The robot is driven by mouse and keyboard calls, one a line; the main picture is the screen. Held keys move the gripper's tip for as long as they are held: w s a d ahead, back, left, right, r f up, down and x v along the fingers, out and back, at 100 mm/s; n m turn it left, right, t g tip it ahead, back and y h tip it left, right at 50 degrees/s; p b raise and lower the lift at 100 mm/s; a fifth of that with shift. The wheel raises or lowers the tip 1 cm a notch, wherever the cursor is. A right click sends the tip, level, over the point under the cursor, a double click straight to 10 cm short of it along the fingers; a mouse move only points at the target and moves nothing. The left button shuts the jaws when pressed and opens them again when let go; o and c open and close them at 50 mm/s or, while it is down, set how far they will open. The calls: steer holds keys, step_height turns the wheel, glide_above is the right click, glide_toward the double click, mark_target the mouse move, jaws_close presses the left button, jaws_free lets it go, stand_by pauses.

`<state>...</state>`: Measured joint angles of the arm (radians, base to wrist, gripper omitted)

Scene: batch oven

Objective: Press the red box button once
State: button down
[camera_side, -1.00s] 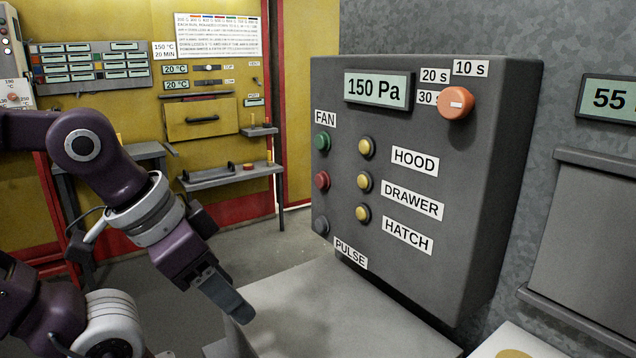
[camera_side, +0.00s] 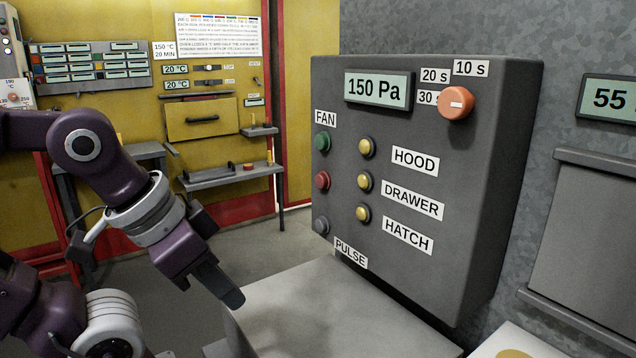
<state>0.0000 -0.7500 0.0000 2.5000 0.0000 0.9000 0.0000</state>
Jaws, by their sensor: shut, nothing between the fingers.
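The grey control box (camera_side: 470,180) hangs on the wall right of centre. Its red button (camera_side: 322,180) is the middle one in the left column, below a green button (camera_side: 322,141) and above a grey button (camera_side: 321,224). My gripper (camera_side: 234,299) is shut and empty. It points down and to the right, lower than the red button and to its left in the picture, apart from the box. Nothing hides the red button.
Several yellow buttons form a second column, such as the one by HOOD (camera_side: 367,147). An orange knob (camera_side: 456,102) sits at upper right. A pale worktop (camera_side: 330,310) lies below the box. A shelf (camera_side: 230,176) stands behind.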

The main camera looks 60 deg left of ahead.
mark_target(323, 181)
stand_by(0.9)
steer(key=w+a+r+n+t+y, duration=0.1)
steer(key=w+a+r+n, duration=0.1)
steer(key=w+a, duration=0.4)
steer(key=w+a+r+n+t+y, duration=0.2)
steer(key=w+a+n, duration=0.3)
steer(key=a, duration=0.5)
steer(key=shift+w+r+n, duration=0.3)
steer(key=shift+w+r, duration=0.25)
steer(key=shift+w, duration=0.2)
steer(key=shift+d, duration=0.1)
steer(key=w, duration=0.8)
steer(key=shift+w, duration=0.4)
steer(key=shift+w, duration=0.1)
steer(key=shift+w, duration=0.35)
